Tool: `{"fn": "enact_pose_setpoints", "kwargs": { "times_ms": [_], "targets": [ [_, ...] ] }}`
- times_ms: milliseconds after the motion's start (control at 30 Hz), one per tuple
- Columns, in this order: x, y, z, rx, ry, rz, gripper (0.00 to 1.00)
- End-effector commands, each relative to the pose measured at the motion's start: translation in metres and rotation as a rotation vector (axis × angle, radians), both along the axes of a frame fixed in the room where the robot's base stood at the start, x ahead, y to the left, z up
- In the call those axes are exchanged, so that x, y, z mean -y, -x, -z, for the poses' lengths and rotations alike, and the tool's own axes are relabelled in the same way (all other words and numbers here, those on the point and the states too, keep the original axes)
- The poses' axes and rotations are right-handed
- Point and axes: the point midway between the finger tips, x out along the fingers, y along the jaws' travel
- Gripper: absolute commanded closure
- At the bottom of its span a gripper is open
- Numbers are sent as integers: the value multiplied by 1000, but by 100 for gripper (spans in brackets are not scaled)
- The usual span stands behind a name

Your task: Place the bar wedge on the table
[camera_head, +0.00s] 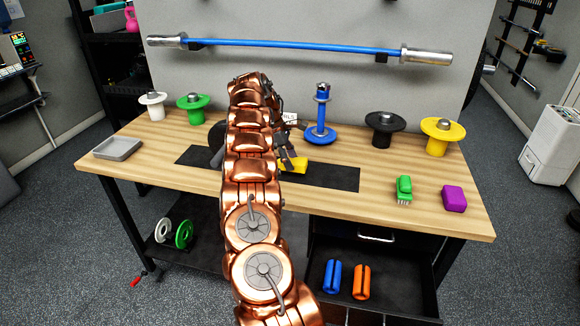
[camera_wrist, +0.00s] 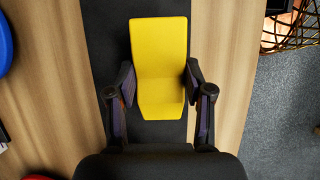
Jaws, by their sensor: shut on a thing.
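The yellow bar wedge (camera_head: 293,164) is at the black mat (camera_head: 335,178) on the wooden table (camera_head: 330,203). My gripper (camera_head: 287,152) is shut on it, partly hidden behind my copper arm. In the wrist view the wedge (camera_wrist: 160,50) lies between the two dark fingers of my gripper (camera_wrist: 160,80), one on each side. The black mat runs behind it, with wood on both sides. I cannot tell whether the wedge touches the mat or hangs just above it.
Black (camera_head: 384,125) and yellow (camera_head: 440,132) stands are at right, a green brush (camera_head: 403,188) and purple block (camera_head: 454,198) at front right, a grey tray (camera_head: 117,148) at left. An open drawer (camera_head: 375,290) juts out below.

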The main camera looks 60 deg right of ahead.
Motion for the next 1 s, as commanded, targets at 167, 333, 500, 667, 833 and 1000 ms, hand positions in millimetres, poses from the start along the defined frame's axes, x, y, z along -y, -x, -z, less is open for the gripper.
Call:
{"fn": "enact_pose_setpoints", "kwargs": {
  "times_ms": [167,333,500,667,833,1000],
  "targets": [
    [-1,-1,14,0,1,-1,89],
    [-1,0,29,0,0,0,89],
    [0,0,30,1,2,-1,89],
    [0,0,32,0,1,0,89],
    [0,0,32,1,2,-1,34],
    [0,0,32,0,1,0,24]
  ]
}}
